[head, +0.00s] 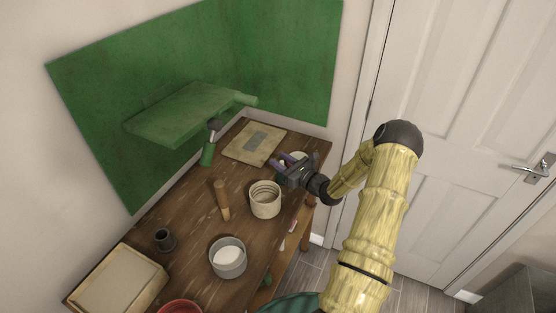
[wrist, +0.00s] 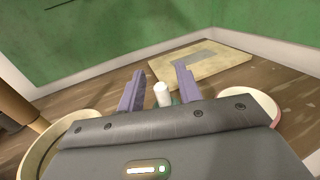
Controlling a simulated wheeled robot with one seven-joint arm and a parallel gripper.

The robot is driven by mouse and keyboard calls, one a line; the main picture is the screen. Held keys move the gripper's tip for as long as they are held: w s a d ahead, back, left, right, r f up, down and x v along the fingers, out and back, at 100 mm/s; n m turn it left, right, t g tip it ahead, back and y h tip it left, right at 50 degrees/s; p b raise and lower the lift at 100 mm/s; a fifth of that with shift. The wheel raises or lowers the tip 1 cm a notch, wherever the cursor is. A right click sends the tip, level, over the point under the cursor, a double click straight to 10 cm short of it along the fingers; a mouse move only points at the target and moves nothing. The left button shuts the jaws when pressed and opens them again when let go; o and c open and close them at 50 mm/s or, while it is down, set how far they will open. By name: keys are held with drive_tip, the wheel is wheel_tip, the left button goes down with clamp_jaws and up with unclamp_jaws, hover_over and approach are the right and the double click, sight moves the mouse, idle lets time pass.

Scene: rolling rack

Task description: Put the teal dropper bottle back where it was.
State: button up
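My gripper (head: 281,167) is low over the far right part of the wooden table. In the wrist view its two purple fingers (wrist: 158,84) stand apart, with the white cap (wrist: 162,94) of the dropper bottle between them. A sliver of teal shows just below the cap; the rest of the bottle is hidden behind the gripper body. Gaps show between cap and fingers, but I cannot see whether the fingers touch the bottle's body. In the head view I cannot make out the bottle.
A beige board with a grey patch (head: 240,150) lies beyond the gripper. A ribbed cream pot (head: 265,203), wooden-handled tool (head: 222,200), grey pot (head: 228,265), dark cup (head: 165,240) and tray (head: 152,299) stand nearer. A white round dish (wrist: 262,107) is right of the gripper. A green shelf (head: 175,130) overhangs.

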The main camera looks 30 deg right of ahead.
drive_tip(key=b+v, duration=0.2)
drive_tip(key=v, duration=0.8)
drive_tip(key=shift+s, duration=0.2)
drive_tip(key=s+a+r+n+g+y, duration=0.15)
drive_tip(key=s+a+n+g, duration=0.25)
drive_tip(key=a+n+g, duration=0.45)
drive_tip(key=s+a+n+g+y, duration=0.35)
drive_tip(key=a+n+g, duration=0.2)
drive_tip(key=a, duration=0.65)
drive_tip(key=s+a+r+n+h, duration=0.2)
drive_tip(key=s+r+n+h, duration=0.5)
drive_tip(key=n, duration=1.1)
drive_tip(key=s+h, duration=0.2)
drive_tip(key=h, duration=0.2)
drive_tip(key=shift+r, duration=0.2)
